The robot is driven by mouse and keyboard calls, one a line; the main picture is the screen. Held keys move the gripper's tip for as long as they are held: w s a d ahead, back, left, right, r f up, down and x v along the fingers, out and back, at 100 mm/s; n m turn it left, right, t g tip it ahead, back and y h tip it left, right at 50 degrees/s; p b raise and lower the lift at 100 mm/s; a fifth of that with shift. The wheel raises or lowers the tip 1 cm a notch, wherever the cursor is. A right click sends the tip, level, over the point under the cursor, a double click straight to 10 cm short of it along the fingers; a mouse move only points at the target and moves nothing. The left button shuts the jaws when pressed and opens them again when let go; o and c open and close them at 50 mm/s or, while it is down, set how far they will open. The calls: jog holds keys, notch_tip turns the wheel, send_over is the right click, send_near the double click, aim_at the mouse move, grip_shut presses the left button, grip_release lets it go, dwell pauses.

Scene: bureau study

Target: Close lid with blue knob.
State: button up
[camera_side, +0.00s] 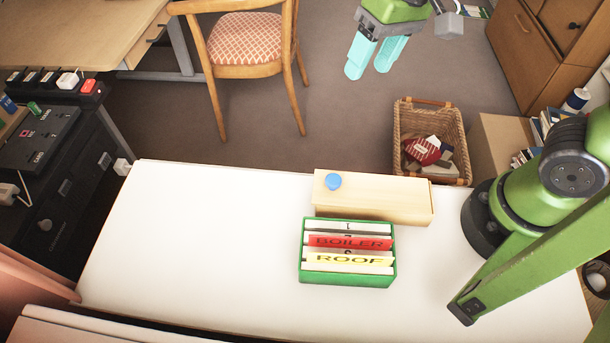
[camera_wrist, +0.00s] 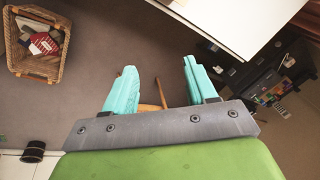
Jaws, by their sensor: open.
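A long pale wooden box (camera_side: 385,207) lies on the white table, with a round blue knob (camera_side: 333,181) near the left end of its flat top. The lid (camera_side: 385,188) looks laid along the top; I cannot tell how far it is from fully shut. My gripper (camera_side: 373,64) is open and empty, high up and beyond the table's far edge, well away from the box. Its two pale cyan fingers also show apart in the wrist view (camera_wrist: 159,72). The box and knob are not in the wrist view.
A green card box (camera_side: 347,279) with cards marked BOILER and ROOF stands right in front of the wooden box. The white table (camera_side: 190,250) is clear on the left. Beyond it are a wicker basket (camera_side: 428,125) and a chair (camera_side: 247,45).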

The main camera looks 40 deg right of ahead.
aim_at(334, 179)
jog(key=shift+w+a+g+h, duration=1.25)
jog(key=shift+a+g, duration=1.85)
jog(key=shift+a, duration=2.1)
jog(key=shift+n, duration=0.4)
jog(key=x, duration=1.6)
jog(key=shift+s+a+f, duration=0.1)
jog(key=shift+a+f, duration=0.05)
jog(key=shift+f, duration=0.25)
jog(key=shift+c, duration=0.3)
grip_shut()
